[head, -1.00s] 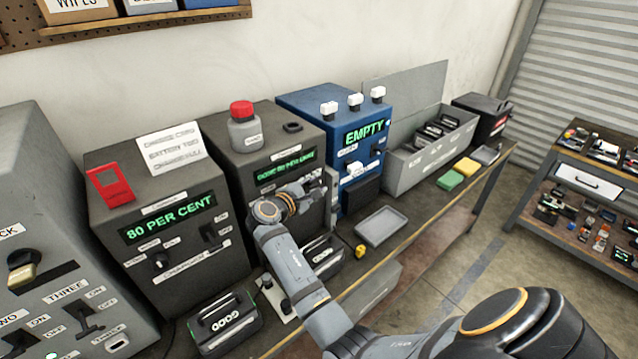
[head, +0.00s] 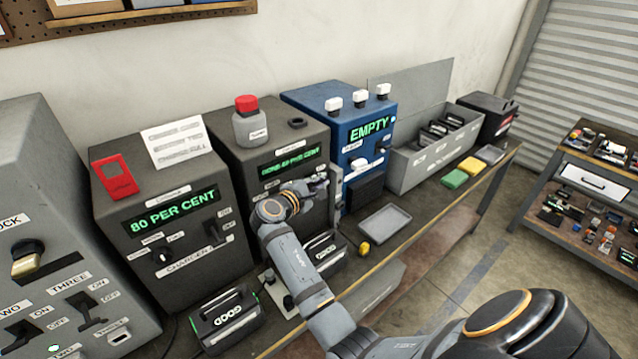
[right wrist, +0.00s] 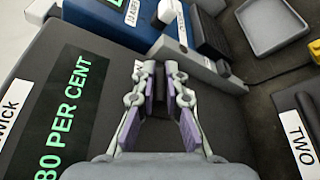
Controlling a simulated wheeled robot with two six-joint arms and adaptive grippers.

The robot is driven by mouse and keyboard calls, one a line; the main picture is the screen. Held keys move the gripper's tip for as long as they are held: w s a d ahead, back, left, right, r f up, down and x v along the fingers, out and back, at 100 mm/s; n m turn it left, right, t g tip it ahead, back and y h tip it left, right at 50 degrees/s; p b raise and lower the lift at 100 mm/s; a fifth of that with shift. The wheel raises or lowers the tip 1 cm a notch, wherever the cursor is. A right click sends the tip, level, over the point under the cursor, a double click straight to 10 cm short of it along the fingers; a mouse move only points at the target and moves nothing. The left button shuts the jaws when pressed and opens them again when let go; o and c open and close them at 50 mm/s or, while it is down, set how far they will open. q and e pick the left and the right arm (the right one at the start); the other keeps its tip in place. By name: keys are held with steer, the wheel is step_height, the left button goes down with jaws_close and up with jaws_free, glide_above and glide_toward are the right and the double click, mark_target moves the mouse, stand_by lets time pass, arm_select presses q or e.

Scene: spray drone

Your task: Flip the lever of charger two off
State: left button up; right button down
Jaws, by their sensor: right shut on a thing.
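Charger two (head: 225,140) is the dark grey box in the middle of the bench, with a green display (head: 290,163) reading done 80 per cent. My right gripper (head: 320,184) is at the right part of its front, just below the display. In the right wrist view, its two fingers (right wrist: 160,72) come close together against the charger's dark face. The gripper is shut on the lever of charger two, which the fingers mostly hide. Whether the lever is up or down cannot be seen. My left gripper is not in view.
The other dark charger (head: 130,240) stands to the left, its display reading 80 per cent. A blue box (head: 350,110) marked empty stands close on the right. Batteries (head: 225,318) and a grey tray (head: 385,223) lie in front. A red-capped bottle (head: 250,128) stands on charger two.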

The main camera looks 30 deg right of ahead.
step_height(320, 180, down, 4)
steer(key=m+t+h+b, duration=0.1)
steer(key=m+b, duration=0.3)
steer(key=b, duration=0.5)
steer(key=m+t+h+b, duration=0.1)
steer(key=m+b, duration=0.3)
steer(key=b, duration=0.6)
steer(key=shift+f+h, duration=0.1)
steer(key=shift+h, duration=0.4)
steer(key=c, duration=1.4)
jaws_free()
steer(key=shift+w+d, duration=0.1)
steer(key=shift+r, duration=0.2)
